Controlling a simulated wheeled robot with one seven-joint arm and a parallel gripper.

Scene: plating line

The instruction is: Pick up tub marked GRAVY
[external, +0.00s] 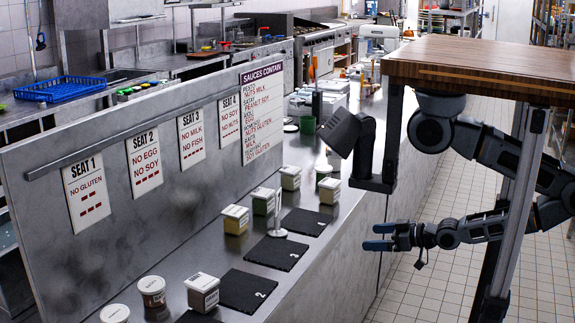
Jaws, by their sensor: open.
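Several lidded tubs stand on the steel counter; their labels are too small to read, so I cannot tell which is marked GRAVY. A squarish tub with dark brown contents (203,298) and a round brown tub (152,292) stand at the near end. Farther along are a yellowish tub (236,223), a green tub (264,205), a pale tub (291,180) and another pale-lidded tub (329,191). My gripper (374,237) has blue fingertips, is open and empty, and is at the counter's right side, apart from all tubs.
Dark numbered mats (247,291) lie along the counter's right side. A small post on a white base (278,232) stands among them. A metal panel (130,235) with seat signs and a sauces list (261,108) borders the left. A wood-topped frame (480,70) stands by my arm.

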